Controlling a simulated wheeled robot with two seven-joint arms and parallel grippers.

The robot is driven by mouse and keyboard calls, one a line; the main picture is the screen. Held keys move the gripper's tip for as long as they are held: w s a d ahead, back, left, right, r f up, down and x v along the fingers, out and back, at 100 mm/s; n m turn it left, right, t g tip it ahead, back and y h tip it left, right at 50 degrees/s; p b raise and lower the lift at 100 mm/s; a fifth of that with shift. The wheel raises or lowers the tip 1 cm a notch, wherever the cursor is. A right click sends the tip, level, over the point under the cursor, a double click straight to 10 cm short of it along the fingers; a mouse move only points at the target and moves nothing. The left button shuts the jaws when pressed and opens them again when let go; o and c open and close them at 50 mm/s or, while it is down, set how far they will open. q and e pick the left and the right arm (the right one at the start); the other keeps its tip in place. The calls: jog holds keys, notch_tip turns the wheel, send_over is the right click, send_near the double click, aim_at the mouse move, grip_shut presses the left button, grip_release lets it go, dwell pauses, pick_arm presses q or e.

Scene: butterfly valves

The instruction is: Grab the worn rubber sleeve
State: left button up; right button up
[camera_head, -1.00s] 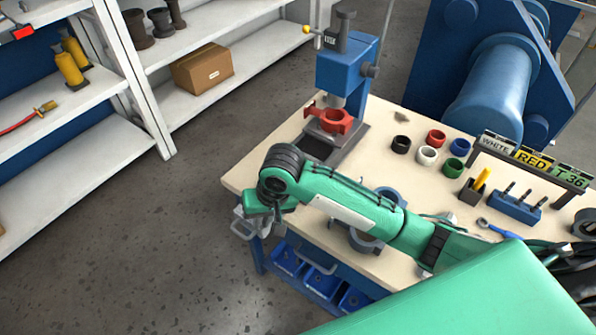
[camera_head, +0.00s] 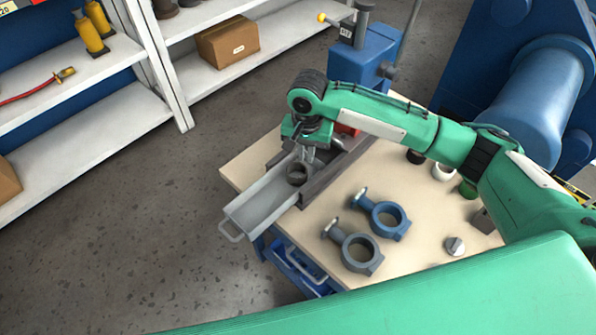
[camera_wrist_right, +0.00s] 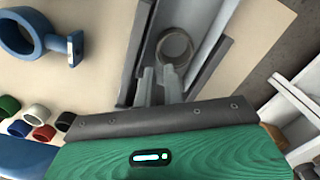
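A worn dark-grey rubber sleeve (camera_head: 297,174) stands in a long grey metal tray (camera_head: 262,203) that juts past the table's left edge. In the right wrist view the sleeve (camera_wrist_right: 174,47) is a dull ring inside the tray, just beyond the fingertips. My right gripper (camera_head: 305,156) points down over the tray, right at the sleeve's far side. In the wrist view its two fingers (camera_wrist_right: 159,78) are a little apart with nothing visible between them. Whether a finger touches the sleeve cannot be told. My left gripper is not in view.
Blue (camera_head: 387,219) and grey (camera_head: 357,252) valve bodies lie on the table (camera_head: 330,205) right of the tray. The blue press (camera_head: 365,58) stands behind my right arm. Coloured sleeves, including a white one (camera_head: 443,172), are partly hidden by the arm. Shelves stand at the back left.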

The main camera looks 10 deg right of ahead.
aim_at(307, 172)
jog(key=f, duration=0.2)
jog(key=shift+w+d+f, duration=0.1)
jog(key=shift+d+f, duration=0.1)
jog(key=shift+f, duration=0.5)
jog(key=shift+f+p, duration=0.3)
jog(key=shift+f, duration=0.3)
notch_tip(307, 172, down, 4)
jog(key=shift+d+r, duration=0.1)
jog(key=shift+r, duration=0.1)
jog(key=shift+f, duration=0.25)
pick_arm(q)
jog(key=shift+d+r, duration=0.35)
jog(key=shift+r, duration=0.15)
pick_arm(e)
grip_shut()
jog(key=shift+r, duration=0.1)
